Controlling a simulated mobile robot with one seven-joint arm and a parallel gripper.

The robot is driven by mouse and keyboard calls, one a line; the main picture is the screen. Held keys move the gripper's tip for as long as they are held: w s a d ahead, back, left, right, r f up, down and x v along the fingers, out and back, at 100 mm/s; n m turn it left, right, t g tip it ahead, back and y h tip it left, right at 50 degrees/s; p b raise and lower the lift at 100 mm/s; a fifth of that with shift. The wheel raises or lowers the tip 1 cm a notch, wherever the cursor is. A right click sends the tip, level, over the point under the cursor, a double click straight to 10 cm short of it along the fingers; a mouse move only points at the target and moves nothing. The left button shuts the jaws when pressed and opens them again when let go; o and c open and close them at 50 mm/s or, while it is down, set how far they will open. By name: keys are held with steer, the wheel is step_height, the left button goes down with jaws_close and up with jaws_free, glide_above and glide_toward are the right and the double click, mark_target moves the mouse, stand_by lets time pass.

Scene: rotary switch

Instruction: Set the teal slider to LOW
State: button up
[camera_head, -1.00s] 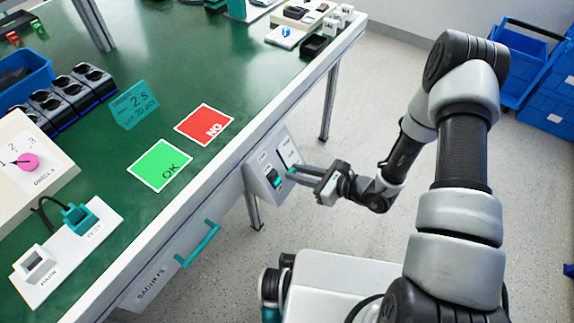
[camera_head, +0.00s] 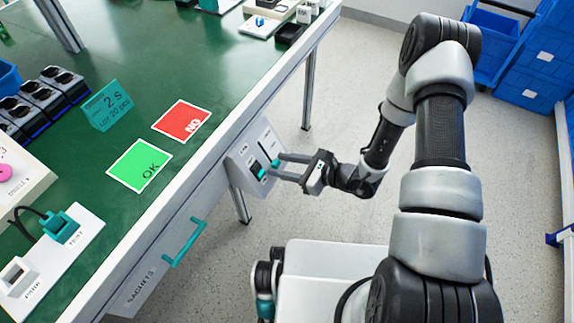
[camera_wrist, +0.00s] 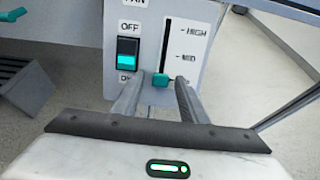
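The teal slider (camera_wrist: 160,80) sits at the lower end of a black vertical slot on a grey panel (camera_wrist: 205,20). My gripper (camera_wrist: 159,82) is open, with one finger on each side of the slider and a visible gap to each. In the head view the teal slider (camera_head: 275,164) is small, with my gripper (camera_head: 277,167) at the panel front.
A FAN rocker switch (camera_wrist: 127,55) is just left of the slider, close to my left finger. The panel hangs under the edge of the green bench (camera_head: 150,90). A drawer with a teal handle (camera_head: 184,243) is to the left. Open floor (camera_head: 330,110) lies to the right.

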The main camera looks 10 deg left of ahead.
steer(key=p+v, duration=0.3)
steer(key=v, duration=1.4)
steer(key=shift+d, duration=0.2)
steer(key=shift+s, duration=0.15)
steer(key=s+a+r+n+g+h, duration=0.1)
steer(key=s+r+n+g+h, duration=0.15)
steer(key=r+n, duration=0.6)
steer(key=s+a+r+n+g+h, duration=0.15)
steer(key=r+n+g, duration=0.3)
steer(key=r, duration=0.75)
steer(key=s+d+r+n+t+h, duration=0.3)
steer(key=d+r+n+t+h, duration=0.15)
steer(key=r, duration=0.35)
steer(key=s+d+r+n+t+h, duration=0.3)
steer(key=s+d+r+n+h, duration=0.15)
steer(key=r, duration=0.35)
step_height(320, 180, up, 22)
steer(key=p, duration=2.2)
steer(key=shift+w+a+y, duration=0.3)
steer(key=shift+w+a, duration=0.15)
steer(key=shift+a, duration=0.05)
steer(key=shift+f, duration=0.15)
